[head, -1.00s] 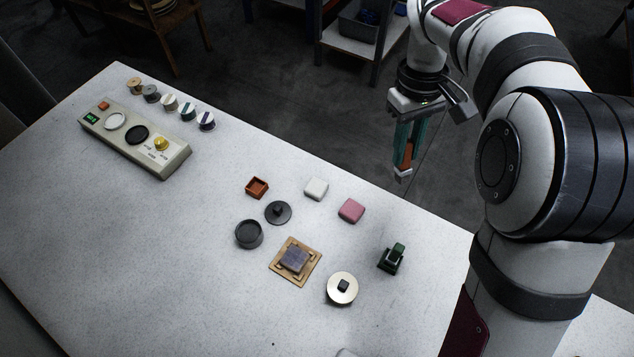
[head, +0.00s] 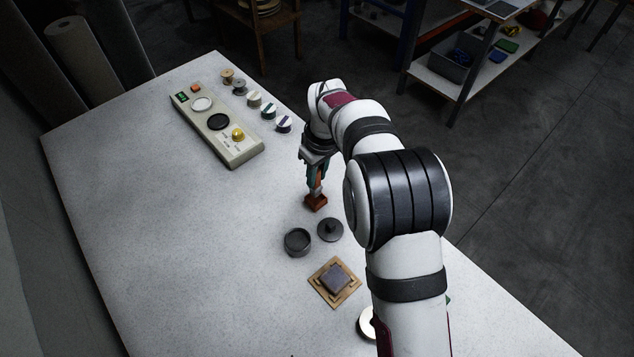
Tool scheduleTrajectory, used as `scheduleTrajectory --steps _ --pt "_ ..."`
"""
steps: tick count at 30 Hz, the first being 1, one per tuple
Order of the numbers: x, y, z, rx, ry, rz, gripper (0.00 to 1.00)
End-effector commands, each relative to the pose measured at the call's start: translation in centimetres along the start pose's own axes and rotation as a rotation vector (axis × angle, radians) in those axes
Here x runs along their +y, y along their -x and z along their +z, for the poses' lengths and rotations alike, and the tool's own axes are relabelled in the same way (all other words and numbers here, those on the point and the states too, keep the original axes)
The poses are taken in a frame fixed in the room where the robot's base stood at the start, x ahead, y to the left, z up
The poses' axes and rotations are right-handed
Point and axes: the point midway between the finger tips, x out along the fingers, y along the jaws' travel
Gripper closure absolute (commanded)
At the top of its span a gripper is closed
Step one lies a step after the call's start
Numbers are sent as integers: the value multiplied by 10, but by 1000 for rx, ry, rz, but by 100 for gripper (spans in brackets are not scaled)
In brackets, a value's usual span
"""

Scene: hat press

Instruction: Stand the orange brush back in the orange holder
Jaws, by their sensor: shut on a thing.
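My gripper (head: 316,184) points down over the table and is shut on the orange brush (head: 318,175), which shows as an orange strip between its teal fingers. The small square orange holder (head: 316,203) is on the table directly below the fingers. The brush's lower end meets the holder in the picture; I cannot tell whether it is inside the holder or just above it. The brush looks roughly upright.
A dark round dish (head: 297,242) and a dark lid (head: 330,230) stand close to the holder. A wooden board with a grey block (head: 335,279) lies nearer. A control box (head: 217,125) and several spools (head: 254,98) are at the back. The left of the table is clear.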

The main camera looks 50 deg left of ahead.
Motion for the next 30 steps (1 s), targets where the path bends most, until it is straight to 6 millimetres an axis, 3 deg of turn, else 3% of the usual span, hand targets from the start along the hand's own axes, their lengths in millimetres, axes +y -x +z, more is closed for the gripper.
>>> scheduleTrajectory --steps 5,15,16,21,30 --pt "-1 -31 5 -4 -1 -2 100" --pt "0 -35 6 -2 -1 -1 100" --pt "0 -36 6 -2 -1 -1 74" --pt "0 -35 6 -2 -1 -1 46" --pt "0 -31 5 -1 -1 0 46"
